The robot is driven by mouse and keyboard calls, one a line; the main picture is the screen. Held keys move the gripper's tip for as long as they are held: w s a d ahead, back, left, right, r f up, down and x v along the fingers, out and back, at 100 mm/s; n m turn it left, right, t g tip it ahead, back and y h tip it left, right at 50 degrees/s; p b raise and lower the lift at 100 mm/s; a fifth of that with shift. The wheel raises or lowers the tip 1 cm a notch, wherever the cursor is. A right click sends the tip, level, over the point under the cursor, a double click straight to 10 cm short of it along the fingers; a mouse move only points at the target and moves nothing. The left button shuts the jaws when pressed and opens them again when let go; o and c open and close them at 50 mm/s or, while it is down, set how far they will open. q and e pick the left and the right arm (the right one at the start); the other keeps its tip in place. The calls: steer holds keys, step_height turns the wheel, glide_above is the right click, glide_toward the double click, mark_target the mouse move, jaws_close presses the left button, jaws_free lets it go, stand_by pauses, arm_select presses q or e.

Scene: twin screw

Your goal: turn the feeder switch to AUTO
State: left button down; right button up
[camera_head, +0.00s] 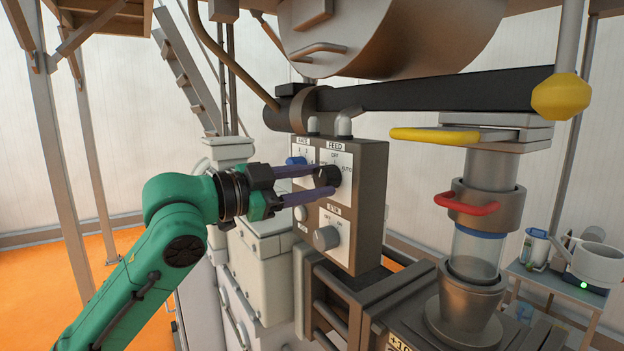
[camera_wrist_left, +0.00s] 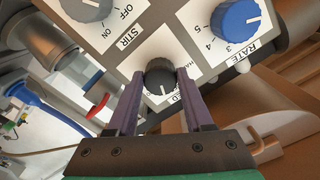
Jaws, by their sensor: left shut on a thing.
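The feeder switch is a black knob (camera_head: 328,177) on the FEED plate of a brown control box (camera_head: 372,190). The label shows OFF at the top and AUTO at the right. My left gripper (camera_head: 326,181) reaches it from the left, its two purple fingers shut on the knob. In the left wrist view the black knob (camera_wrist_left: 160,76) sits between the fingertips of the left gripper (camera_wrist_left: 160,98). The knob's pointer direction is hard to make out. My right gripper is not in view.
A blue RATE knob (camera_head: 296,161) sits left of the switch and a grey STIR knob (camera_head: 327,238) below it. A clear cylinder with a red handle (camera_head: 466,204) stands to the right. A yellow lever (camera_head: 432,134) is above it.

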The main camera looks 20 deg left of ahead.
arm_select(q)
steer(key=m+p, duration=0.1)
steer(key=m, duration=0.2)
steer(key=shift+m, duration=0.3)
steer(key=shift+m+p, duration=0.4)
steer(key=shift+m, duration=1.4)
steer(key=shift+c, duration=1.5)
jaws_free()
steer(key=shift+a, duration=0.1)
